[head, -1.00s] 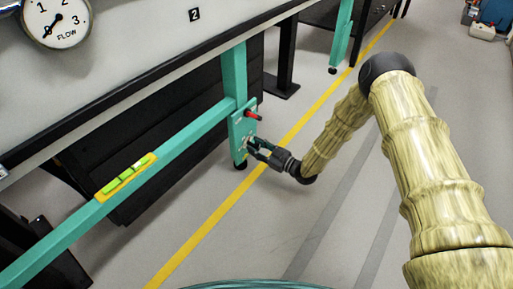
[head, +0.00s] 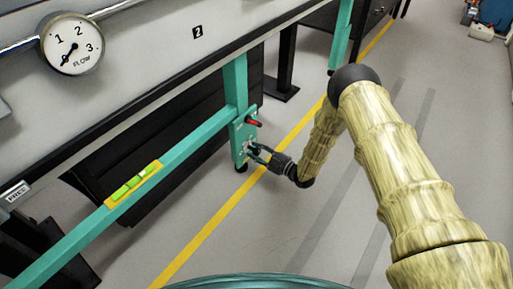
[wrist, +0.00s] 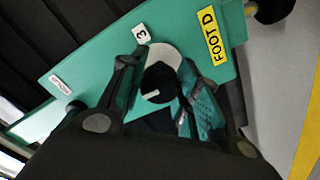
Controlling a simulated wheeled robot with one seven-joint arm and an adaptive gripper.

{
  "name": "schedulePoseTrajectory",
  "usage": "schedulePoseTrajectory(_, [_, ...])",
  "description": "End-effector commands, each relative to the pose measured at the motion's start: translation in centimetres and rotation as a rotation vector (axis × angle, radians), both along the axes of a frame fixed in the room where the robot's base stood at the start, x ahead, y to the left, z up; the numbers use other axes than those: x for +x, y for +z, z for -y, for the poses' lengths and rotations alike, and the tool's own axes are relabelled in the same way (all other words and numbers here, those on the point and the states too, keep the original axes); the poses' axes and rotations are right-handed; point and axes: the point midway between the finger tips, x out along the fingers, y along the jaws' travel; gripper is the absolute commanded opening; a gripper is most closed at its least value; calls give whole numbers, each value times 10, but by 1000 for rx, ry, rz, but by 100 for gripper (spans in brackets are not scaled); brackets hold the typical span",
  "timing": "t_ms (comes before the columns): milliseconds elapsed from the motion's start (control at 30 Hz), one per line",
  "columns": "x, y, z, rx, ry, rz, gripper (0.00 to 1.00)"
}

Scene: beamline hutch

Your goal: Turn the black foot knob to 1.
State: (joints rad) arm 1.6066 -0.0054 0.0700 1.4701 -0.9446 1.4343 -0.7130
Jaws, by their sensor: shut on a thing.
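The black foot knob (wrist: 160,82) sits on a pale round dial on a green plate (wrist: 100,68), beside a yellow label reading "FOOT D" (wrist: 213,36). A white tag with a "3" (wrist: 141,33) is above the knob in the wrist view. A short white mark shows on the knob's near side. My gripper (wrist: 160,72) is shut on the knob, one finger on each side. In the head view my gripper (head: 257,152) is at the green plate (head: 243,130) low on the bench leg. Part of the dial is hidden by the fingers and knob.
A red-tipped lever (head: 253,123) sticks out just above my gripper. A spirit level (head: 134,184) lies on the green rail. A flow gauge (head: 72,44) is at upper left. Another white tag (wrist: 62,85) is unreadable. Open floor lies right of the yellow line (head: 215,220).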

Motion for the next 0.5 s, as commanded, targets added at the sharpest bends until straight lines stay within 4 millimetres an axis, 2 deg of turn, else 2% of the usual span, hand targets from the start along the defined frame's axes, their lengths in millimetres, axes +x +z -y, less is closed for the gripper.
schedulePoseTrajectory(33, [0, 4, 0, -28, 0, 36, 8])
schedulePoseTrajectory(500, [1, 3, 2, -240, -2, 329, 8])
